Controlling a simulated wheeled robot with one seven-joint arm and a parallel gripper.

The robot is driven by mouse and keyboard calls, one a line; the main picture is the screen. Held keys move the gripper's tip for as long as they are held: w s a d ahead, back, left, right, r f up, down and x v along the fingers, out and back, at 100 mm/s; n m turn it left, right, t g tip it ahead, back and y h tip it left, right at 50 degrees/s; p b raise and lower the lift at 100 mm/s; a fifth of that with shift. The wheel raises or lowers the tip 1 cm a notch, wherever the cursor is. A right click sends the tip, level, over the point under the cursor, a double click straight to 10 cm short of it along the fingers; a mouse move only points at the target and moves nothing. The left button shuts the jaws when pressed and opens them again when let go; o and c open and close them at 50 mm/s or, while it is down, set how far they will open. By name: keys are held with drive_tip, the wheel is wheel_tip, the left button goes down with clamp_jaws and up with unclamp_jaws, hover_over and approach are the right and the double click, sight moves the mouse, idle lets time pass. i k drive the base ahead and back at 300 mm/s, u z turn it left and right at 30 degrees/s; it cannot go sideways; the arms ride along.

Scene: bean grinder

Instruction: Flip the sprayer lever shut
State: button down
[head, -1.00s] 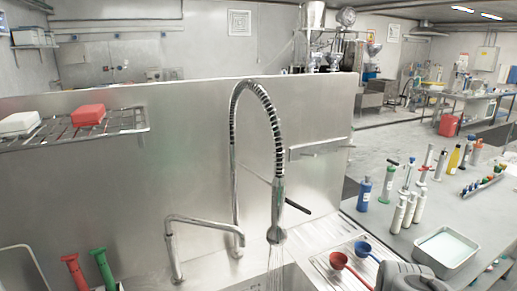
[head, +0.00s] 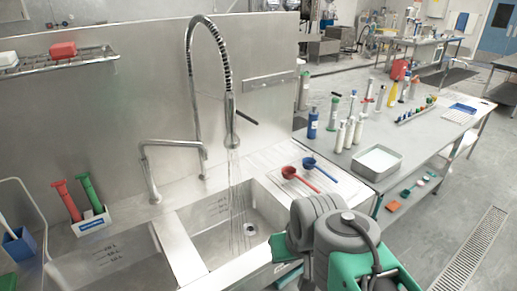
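The sprayer (head: 231,125) hangs from a coiled spring hose (head: 215,35) above the sink in the head view. Its black lever (head: 247,118) sticks out to the right and tilts down. Water (head: 233,185) streams from the sprayer head into the right basin (head: 250,215). My grey and green arm is folded at the bottom, right of the basin and well below and apart from the lever. Teal pieces at its left side may be my gripper (head: 283,262), but I cannot tell its finger state.
A bent faucet (head: 150,170) stands left of the sprayer. Red (head: 304,180) and blue (head: 320,172) scoops lie on the drainboard. Bottles (head: 340,135) and a metal tray (head: 373,163) stand on the right-hand table. A wall rack (head: 85,57) is at upper left.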

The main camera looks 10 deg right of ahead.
sight(237, 112)
drive_tip(key=z, duration=0.15)
drive_tip(key=k, duration=0.4)
drive_tip(key=u, duration=1.05)
drive_tip(key=i, duration=0.9)
drive_tip(key=u, duration=0.1)
